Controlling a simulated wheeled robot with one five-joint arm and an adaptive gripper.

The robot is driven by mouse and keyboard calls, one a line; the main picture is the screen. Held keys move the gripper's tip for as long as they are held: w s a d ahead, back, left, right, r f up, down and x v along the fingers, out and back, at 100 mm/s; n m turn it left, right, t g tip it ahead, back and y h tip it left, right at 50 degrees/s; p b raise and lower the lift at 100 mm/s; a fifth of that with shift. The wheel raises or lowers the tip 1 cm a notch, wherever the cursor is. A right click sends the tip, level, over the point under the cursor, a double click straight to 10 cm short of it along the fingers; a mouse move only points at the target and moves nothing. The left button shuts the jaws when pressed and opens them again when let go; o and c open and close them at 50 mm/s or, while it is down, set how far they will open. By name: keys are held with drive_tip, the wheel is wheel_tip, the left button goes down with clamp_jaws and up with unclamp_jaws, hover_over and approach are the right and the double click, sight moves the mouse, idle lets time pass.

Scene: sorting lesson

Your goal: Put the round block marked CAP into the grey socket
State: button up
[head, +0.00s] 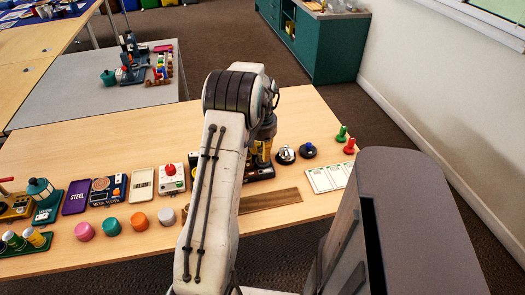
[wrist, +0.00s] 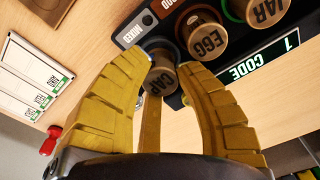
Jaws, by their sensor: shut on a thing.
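The brown round block marked CAP (wrist: 159,82) is between the yellow fingers of my gripper (wrist: 160,75) in the wrist view. My gripper is shut on it. The block is at the edge of the black sorting board (wrist: 173,28), beside a grey ring, the grey socket (wrist: 156,43), which the block partly covers. I cannot tell whether the block is above the socket or partly in it. In the head view my gripper (head: 263,150) is over the black board (head: 264,171), largely hidden by my arm.
Round blocks marked EGG (wrist: 207,38) and JAR (wrist: 262,10) sit in the board next to CAP. A lit CODE display (wrist: 258,62) is on its near edge. A white card (head: 327,177) and red and green pegs (head: 349,146) are at the right.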

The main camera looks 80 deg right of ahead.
drive_tip(key=shift+f+b, duration=0.4)
drive_tip(key=shift+f, duration=0.2)
drive_tip(key=o, duration=0.5)
drive_tip(key=shift+o, duration=0.2)
drive_tip(key=shift+r, duration=0.15)
drive_tip(key=shift+a+r+p, duration=0.2)
drive_tip(key=shift+r+p, duration=1.8)
drive_tip(key=shift+r, duration=0.75)
drive_tip(key=shift+a+r+p, duration=0.15)
drive_tip(key=shift+r+p, duration=1.85)
drive_tip(key=shift+r, duration=0.7)
drive_tip(key=shift+r, duration=0.1)
wheel_tip(320, 180, up, 6)
drive_tip(key=p, duration=0.5)
hover_over(262, 152)
